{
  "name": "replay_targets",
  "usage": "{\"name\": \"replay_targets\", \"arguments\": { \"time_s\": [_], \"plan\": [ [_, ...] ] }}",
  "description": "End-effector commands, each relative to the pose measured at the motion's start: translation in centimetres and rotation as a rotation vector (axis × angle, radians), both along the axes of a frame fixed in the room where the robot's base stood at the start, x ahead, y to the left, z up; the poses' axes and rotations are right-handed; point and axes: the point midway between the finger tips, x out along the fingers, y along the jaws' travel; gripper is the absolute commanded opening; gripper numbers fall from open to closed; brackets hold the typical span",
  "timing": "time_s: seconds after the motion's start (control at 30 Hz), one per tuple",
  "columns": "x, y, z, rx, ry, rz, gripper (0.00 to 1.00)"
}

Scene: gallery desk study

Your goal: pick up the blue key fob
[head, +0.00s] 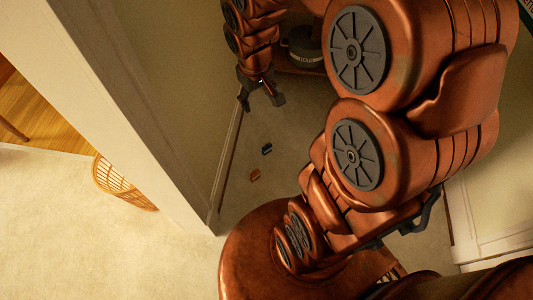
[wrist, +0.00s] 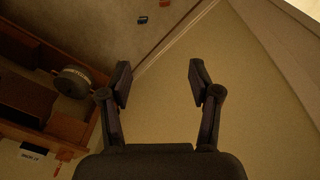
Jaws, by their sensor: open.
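The small blue key fob (head: 267,149) lies on the carpet in the head view, below and apart from my gripper (head: 262,97). It also shows near the top edge of the wrist view (wrist: 143,19), left of centre and beyond the fingertips. My gripper in the wrist view (wrist: 160,80) is open and empty, with its two dark fingers spread apart. Nothing is between the fingers but pale wall surface behind them.
A small orange-red item (head: 255,175) lies on the carpet near the fob. A pale wall with a baseboard runs close along the left of both. A round dark labelled container (head: 302,45) sits on a wooden shelf at the back. A wicker basket (head: 122,183) stands left, beyond the wall.

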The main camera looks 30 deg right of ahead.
Motion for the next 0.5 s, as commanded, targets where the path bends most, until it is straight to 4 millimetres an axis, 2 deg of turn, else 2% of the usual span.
{"name": "replay_targets", "arguments": {
  "time_s": [0.03,0.3,0.5],
  "plan": [
    [1.6,-0.8,-2.7,-0.003,-0.015,0.001,0.63],
    [9.6,-4.9,-11.3,-0.019,-0.142,0.032,0.63],
    [14.7,-7.8,-18.3,-0.022,-0.235,0.055,0.63]
  ]
}}
